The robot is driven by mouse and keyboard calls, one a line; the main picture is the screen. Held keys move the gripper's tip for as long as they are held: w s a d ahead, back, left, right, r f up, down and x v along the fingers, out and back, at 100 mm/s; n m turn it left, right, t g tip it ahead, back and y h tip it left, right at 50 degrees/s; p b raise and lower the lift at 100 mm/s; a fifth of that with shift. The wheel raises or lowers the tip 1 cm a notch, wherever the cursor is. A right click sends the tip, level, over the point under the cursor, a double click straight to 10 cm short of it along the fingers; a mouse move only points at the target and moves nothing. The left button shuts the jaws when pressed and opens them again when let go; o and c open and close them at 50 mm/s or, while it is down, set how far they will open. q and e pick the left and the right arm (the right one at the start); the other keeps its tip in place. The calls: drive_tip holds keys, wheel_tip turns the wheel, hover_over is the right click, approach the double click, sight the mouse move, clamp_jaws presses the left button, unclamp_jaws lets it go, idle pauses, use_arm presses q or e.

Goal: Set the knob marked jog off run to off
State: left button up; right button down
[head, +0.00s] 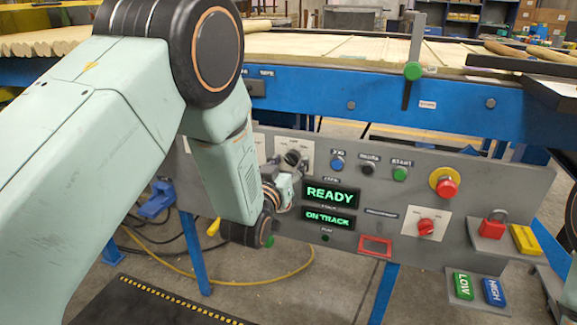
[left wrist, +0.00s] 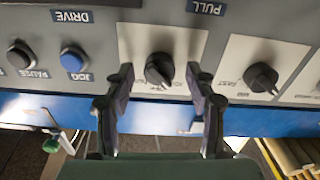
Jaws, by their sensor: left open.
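A black knob (left wrist: 159,69) on a pale plate sits between the fingers of my left gripper (left wrist: 161,90) in the left wrist view, which is upside down. The fingers stand open on either side of it with gaps. I cannot read its markings clearly enough to tell whether it is the jog off run knob. In the head view the same knob (head: 292,157) is left of the blue button, with my left gripper (head: 297,174) close in front. Another black knob (left wrist: 262,79) is on a plate to the right in the wrist view. My right gripper is not seen.
The grey panel also has a blue button (head: 337,164), black button (head: 367,168), green button (head: 400,174), red mushroom button (head: 446,187) and red knob (head: 426,227). The display (head: 331,195) reads READY, with ON TRACK below. A blue rail (head: 380,112) runs above the panel.

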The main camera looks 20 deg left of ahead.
use_arm(q)
drive_tip(key=shift+c, duration=0.3)
drive_tip(key=c, duration=1.1)
drive_tip(key=shift+m, duration=0.3)
drive_tip(key=m+p, duration=0.2)
drive_tip(key=m, duration=0.1)
drive_tip(key=shift+m+p, duration=0.75)
drive_tip(key=shift+m, duration=1.75)
